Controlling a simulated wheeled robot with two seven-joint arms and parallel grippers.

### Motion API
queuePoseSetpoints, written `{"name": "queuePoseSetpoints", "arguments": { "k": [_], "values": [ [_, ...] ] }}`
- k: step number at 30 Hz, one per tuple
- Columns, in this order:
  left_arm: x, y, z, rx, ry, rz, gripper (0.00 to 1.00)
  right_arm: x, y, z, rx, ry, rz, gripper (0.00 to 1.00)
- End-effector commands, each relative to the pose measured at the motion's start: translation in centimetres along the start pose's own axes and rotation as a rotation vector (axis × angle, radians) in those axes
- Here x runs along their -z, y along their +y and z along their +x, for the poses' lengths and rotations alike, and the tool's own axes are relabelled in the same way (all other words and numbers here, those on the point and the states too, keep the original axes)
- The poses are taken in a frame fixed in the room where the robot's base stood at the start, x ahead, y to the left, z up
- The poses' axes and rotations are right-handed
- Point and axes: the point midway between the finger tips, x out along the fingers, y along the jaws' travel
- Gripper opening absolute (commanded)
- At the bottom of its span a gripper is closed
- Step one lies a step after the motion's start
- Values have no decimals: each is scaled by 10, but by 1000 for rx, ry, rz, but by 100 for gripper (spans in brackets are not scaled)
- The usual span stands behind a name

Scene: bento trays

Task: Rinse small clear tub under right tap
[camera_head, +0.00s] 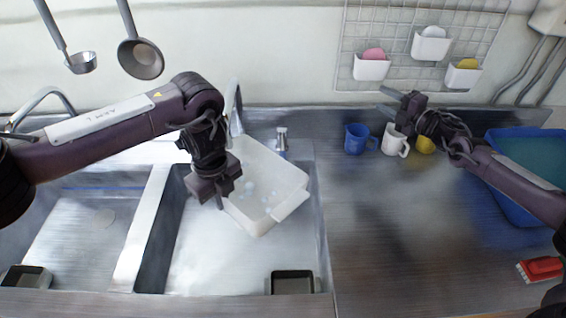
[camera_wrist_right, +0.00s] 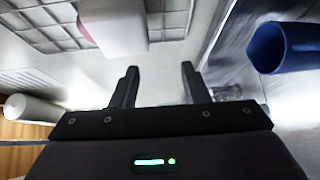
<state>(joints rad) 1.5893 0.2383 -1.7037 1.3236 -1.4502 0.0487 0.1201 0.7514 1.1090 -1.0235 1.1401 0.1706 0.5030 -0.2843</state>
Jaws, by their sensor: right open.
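The small clear tub (camera_head: 275,166), pale and translucent with droplets or bubbles inside, is tilted over the right sink basin (camera_head: 200,270), just below and beside the right tap (camera_head: 234,100). My left gripper (camera_head: 222,200) is at the tub's left edge and appears shut on it; the fingertips are partly hidden. I cannot tell whether water is running. My right gripper (camera_head: 386,100) is open and empty near the back wall, above the mugs; its open fingers also show in the right wrist view (camera_wrist_right: 158,86).
A blue mug (camera_head: 356,139), a white mug (camera_head: 393,142) and a yellow mug (camera_head: 426,145) stand at the counter's back. A blue basin (camera_head: 500,190) and red brush (camera_head: 541,268) are at right. Wall holders (camera_head: 371,68) hang above. The counter middle is clear.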

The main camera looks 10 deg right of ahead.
Motion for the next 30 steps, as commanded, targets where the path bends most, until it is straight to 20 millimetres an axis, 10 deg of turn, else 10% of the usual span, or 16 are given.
{"name": "queuePoseSetpoints", "arguments": {
  "k": [12, 22, 30],
  "values": [
    [0, 0, 0, 1, 0, 0, 0, 184, -98, 11, 139, 453, -48, 41],
    [0, 0, 0, 1, 0, 0, 0, 233, -119, 7, 158, 568, -57, 41],
    [0, 0, 0, 1, 0, 0, 0, 257, -126, 45, 156, 568, -57, 41]
  ]
}}
